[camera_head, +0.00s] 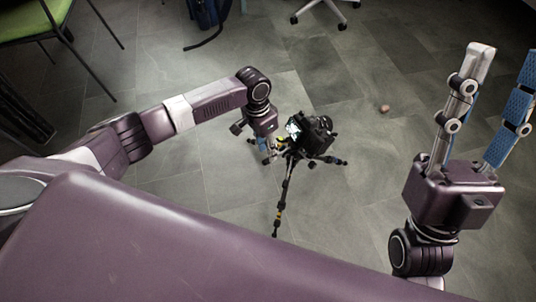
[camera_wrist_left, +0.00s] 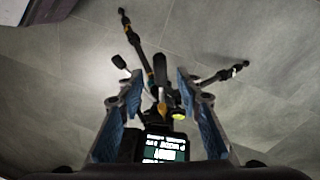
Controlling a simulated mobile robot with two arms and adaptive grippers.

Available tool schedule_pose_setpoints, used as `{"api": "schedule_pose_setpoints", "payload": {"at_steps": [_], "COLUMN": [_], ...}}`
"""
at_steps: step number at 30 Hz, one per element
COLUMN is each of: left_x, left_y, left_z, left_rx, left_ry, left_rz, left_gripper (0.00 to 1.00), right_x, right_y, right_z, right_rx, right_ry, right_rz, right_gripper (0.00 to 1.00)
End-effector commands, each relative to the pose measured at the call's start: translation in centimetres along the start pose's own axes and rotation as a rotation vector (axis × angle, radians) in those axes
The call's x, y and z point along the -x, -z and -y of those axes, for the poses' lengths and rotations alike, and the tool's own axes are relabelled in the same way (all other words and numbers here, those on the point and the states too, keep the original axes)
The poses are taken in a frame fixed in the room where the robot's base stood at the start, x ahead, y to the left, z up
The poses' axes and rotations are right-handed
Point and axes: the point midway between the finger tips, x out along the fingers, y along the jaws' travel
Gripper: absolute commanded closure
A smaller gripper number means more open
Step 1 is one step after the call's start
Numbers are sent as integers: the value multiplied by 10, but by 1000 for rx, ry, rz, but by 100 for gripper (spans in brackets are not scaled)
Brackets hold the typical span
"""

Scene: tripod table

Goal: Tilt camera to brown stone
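A black camera (camera_head: 320,132) with a lit screen sits on a black tripod (camera_head: 284,195) on the floor, in the middle of the head view. A small brown stone (camera_head: 384,108) lies on the floor to the right of the camera. My left gripper (camera_head: 270,150) is beside the camera's screen side; its fingers are partly hidden there. In the left wrist view its blue-padded fingers (camera_wrist_left: 158,85) are spread, with the tripod head (camera_wrist_left: 160,100) seen between them and gaps on both sides. The camera's screen (camera_wrist_left: 163,150) shows below. My right gripper (camera_head: 506,58) is open, empty and raised at the right.
A green chair (camera_head: 35,20) stands at the upper left. A dark blue bag (camera_head: 207,12) and a white wheeled chair base (camera_head: 325,12) are at the top. The tiled floor (camera_head: 350,225) around the tripod is mostly clear. Tripod legs spread outward.

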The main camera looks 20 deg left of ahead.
Motion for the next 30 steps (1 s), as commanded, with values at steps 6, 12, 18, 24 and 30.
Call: {"api": "schedule_pose_setpoints", "payload": {"at_steps": [6, 12, 18, 24, 30], "left_x": [48, 74, 82, 81, 81], "left_y": [1, 0, 0, 0, 0], "left_z": [0, 0, 0, 0, 0], "left_rx": [-1, -1, 0, 0, 0], "left_ry": [2, 2, 1, 1, 1], "left_rz": [-4, -2, 0, 0, 0], "left_gripper": [68, 68, 68, 68, 68], "right_x": [0, 0, 0, 0, 0], "right_y": [0, 0, 0, 0, 0], "right_z": [0, 0, 0, 0, 0], "right_rx": [0, 0, 0, 0, 0], "right_ry": [0, 0, 0, 0, 0], "right_rz": [0, 0, -1, -1, -1], "right_gripper": [60, 60, 60, 60, 60]}}
